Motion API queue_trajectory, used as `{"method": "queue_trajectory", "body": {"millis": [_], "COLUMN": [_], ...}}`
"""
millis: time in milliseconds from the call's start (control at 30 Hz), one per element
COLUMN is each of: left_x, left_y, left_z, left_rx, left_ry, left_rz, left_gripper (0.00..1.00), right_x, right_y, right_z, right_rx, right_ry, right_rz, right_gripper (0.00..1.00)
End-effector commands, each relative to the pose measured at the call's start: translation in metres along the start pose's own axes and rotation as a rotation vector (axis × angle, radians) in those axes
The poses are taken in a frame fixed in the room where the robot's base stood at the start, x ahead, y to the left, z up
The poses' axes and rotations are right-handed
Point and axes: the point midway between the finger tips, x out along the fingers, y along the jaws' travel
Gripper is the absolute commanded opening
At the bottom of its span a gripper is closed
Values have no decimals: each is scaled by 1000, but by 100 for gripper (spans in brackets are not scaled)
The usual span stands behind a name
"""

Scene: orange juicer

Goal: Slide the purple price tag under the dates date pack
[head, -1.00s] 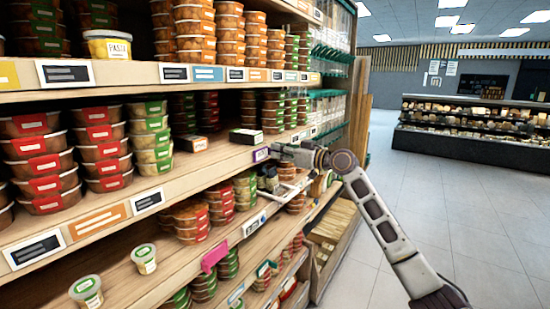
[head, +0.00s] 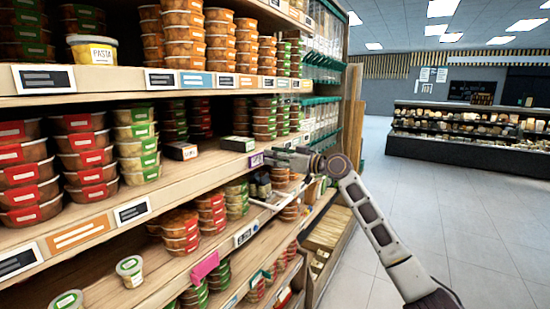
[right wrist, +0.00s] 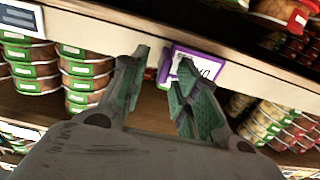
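The purple price tag (head: 256,160) sits on the front edge of the middle shelf. In the right wrist view the tag (right wrist: 198,65) is white with a purple border, and it lies just beyond my fingertips, partly covered by the right-hand finger. My right gripper (head: 277,157) is open at the shelf edge, its green-padded fingers (right wrist: 163,63) apart. I cannot tell whether they touch the tag. Two small dark packs stand on the middle shelf: one with a green edge (head: 239,143) just above the tag, another (head: 181,151) farther left. Their labels are unreadable. My left gripper is out of view.
Stacked tubs with red labels (head: 87,160) and green labels (head: 137,145) fill the middle shelf's left. A pink tag (head: 205,266) hangs on a lower shelf edge. A wooden shelf edge (right wrist: 250,70) runs behind my fingers. The aisle floor (head: 480,210) at right is clear.

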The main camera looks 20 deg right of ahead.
Motion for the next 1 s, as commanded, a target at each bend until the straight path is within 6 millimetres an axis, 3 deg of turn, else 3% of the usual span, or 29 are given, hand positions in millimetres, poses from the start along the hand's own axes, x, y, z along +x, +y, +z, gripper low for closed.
{"method": "queue_trajectory", "body": {"millis": [367,1000], "left_x": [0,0], "left_y": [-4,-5], "left_z": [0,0], "left_rx": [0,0], "left_ry": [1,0], "left_rz": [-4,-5], "left_gripper": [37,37], "right_x": [-19,-87], "right_y": [1,1], "right_z": [1,1], "right_rx": [0,0], "right_ry": [-1,-2], "right_rz": [2,1], "right_gripper": [30,30]}}
